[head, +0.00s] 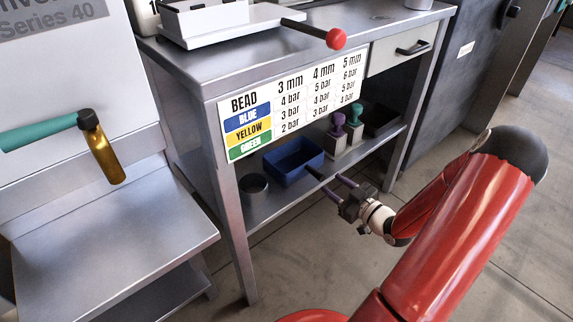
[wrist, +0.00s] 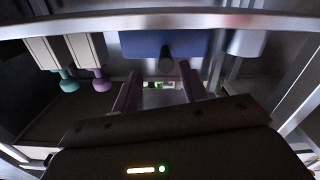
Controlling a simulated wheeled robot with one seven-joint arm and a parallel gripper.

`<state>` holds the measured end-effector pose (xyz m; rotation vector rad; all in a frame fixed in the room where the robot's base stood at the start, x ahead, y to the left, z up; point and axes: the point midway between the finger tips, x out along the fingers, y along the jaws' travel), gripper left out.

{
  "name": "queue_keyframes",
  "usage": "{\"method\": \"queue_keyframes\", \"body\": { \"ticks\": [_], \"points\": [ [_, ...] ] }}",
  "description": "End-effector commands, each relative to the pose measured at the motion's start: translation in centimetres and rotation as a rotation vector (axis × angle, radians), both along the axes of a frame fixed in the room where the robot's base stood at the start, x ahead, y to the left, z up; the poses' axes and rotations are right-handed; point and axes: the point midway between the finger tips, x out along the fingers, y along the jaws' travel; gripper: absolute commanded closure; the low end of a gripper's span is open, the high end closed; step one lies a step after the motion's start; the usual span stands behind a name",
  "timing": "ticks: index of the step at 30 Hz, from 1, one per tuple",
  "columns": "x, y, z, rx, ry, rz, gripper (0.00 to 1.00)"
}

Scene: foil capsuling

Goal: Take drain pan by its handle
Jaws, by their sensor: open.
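The drain pan (head: 288,162) appears to be the blue rectangular pan on the bench's lower shelf. Its dark handle (head: 316,173) points out over the shelf's front edge. In the wrist view the pan (wrist: 140,43) is at the top centre, and the handle's round end (wrist: 167,65) faces the camera. My gripper (head: 330,181) is open and empty in front of the shelf, its two purple fingers aimed at the handle. In the wrist view the handle end shows in line with the gap between the fingertips (wrist: 159,70). Contact is not visible.
A grey cup (head: 254,187) stands left of the pan. Stampers with purple (head: 338,122) and teal (head: 356,111) knobs stand to its right, beside a dark bin (head: 381,120). The bead chart (head: 293,101) hangs above the shelf opening. The floor in front is clear.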

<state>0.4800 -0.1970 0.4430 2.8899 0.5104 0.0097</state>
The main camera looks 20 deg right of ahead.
Motion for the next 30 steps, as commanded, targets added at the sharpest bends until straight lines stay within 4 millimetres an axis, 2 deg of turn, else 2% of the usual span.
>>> {"method": "queue_keyframes", "body": {
  "ticks": [5,16,21,29,30],
  "points": [
    [0.6,0.3,0.1,0.020,-0.029,0.004,0.57],
    [4.9,2.7,0.3,0.020,-0.026,0.005,0.57],
    [6.6,3.2,0.2,0.019,-0.025,0.002,0.57],
    [6.8,3.3,0.2,0.018,-0.025,0.001,0.57],
    [6.8,3.3,0.3,0.018,-0.025,0.001,0.62]
  ]
}}
